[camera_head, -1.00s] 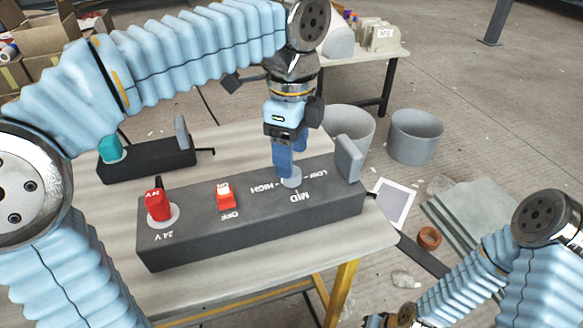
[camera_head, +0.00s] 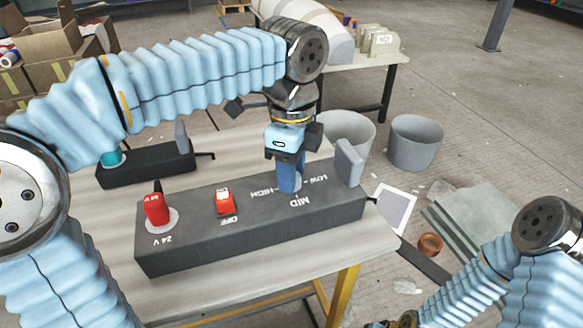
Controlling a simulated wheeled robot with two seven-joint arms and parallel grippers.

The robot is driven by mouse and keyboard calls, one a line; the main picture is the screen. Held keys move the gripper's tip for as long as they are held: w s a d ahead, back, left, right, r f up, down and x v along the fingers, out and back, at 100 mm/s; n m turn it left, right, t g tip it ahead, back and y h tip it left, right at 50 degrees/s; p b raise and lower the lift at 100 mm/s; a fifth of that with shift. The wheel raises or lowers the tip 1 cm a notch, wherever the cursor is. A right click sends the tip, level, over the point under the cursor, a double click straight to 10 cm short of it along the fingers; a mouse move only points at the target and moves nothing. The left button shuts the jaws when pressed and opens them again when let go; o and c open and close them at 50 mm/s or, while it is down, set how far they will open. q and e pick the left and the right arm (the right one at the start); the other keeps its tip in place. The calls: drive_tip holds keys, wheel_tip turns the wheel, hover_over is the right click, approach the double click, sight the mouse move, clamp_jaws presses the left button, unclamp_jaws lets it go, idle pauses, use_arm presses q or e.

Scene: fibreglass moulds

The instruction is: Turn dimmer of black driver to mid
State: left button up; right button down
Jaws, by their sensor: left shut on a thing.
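The black driver (camera_head: 258,226) is a long dark box near the table's front. It carries a red knob (camera_head: 156,209) marked 24 V at the left, a red rocker switch (camera_head: 225,204) beside the word OFF, and a dimmer scale with HIGH, MID (camera_head: 300,201) and LOW at the right. My left gripper (camera_head: 289,188) points down over the dimmer, its blue fingers shut on the dimmer knob. The fingers hide the knob, so its pointer cannot be read.
A smaller black box (camera_head: 146,165) with a teal knob (camera_head: 111,158) lies behind on the worktable (camera_head: 265,266). A grey upright plate (camera_head: 349,163) stands at the driver's right end. Two grey buckets (camera_head: 415,141) stand on the floor beyond the table.

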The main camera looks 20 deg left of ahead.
use_arm(q)
drive_tip(key=n+p, duration=0.2)
drive_tip(key=n, duration=0.1)
drive_tip(key=shift+r+n, duration=0.1)
drive_tip(key=shift+n, duration=0.3)
drive_tip(key=n, duration=0.3)
drive_tip(key=shift+n+p, duration=0.4)
drive_tip(key=n, duration=1)
idle(0.4)
drive_tip(key=o, duration=1)
drive_tip(key=shift+o, duration=0.2)
